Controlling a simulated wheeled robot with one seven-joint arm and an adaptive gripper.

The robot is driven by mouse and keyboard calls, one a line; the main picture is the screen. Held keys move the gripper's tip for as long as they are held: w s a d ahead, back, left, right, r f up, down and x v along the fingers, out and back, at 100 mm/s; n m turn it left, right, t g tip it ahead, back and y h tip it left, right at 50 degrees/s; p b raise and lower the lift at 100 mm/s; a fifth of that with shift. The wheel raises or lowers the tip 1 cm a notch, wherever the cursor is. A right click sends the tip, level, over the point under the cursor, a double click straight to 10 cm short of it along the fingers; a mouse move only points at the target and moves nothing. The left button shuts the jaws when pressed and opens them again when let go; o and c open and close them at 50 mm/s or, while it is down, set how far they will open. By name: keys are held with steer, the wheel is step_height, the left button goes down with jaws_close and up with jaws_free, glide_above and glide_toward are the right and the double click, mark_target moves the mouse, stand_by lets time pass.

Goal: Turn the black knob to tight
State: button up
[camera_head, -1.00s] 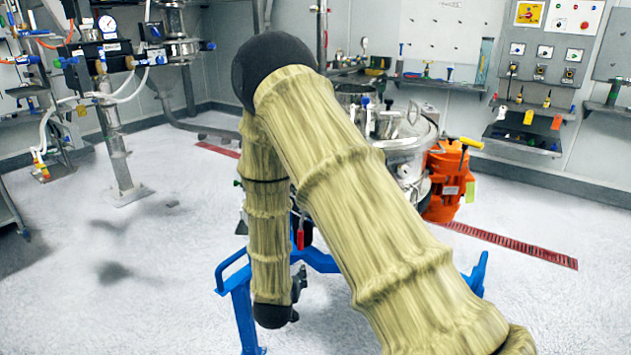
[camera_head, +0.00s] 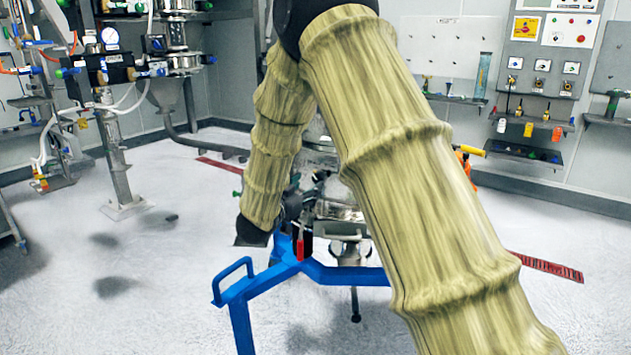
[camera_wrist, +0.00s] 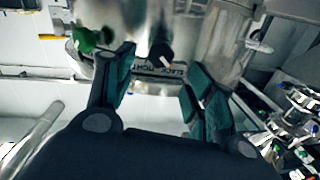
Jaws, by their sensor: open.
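My gripper (camera_wrist: 160,76) is open in the wrist view, with its two dark green finger pads apart and nothing held. A small black part (camera_wrist: 164,53), which looks like the black knob, lies just beyond the gap between the fingertips, apart from them. It sits in front of a shiny metal body (camera_wrist: 218,42). In the head view my gripper (camera_head: 305,201) is small and dark beside the steel sifter (camera_head: 340,211), above the blue frame (camera_head: 345,275). I cannot make out the black knob there; my arm covers much of the sifter.
A green knob (camera_wrist: 85,38) is close to the left finger in the wrist view. A red-handled part (camera_head: 300,247) stands on the blue frame below my gripper. A pipe stand (camera_head: 117,165) is at left, and wall shelves (camera_head: 530,120) are at right.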

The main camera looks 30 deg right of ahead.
mark_target(317, 179)
steer(key=shift+x, duration=3)
steer(key=c, duration=1)
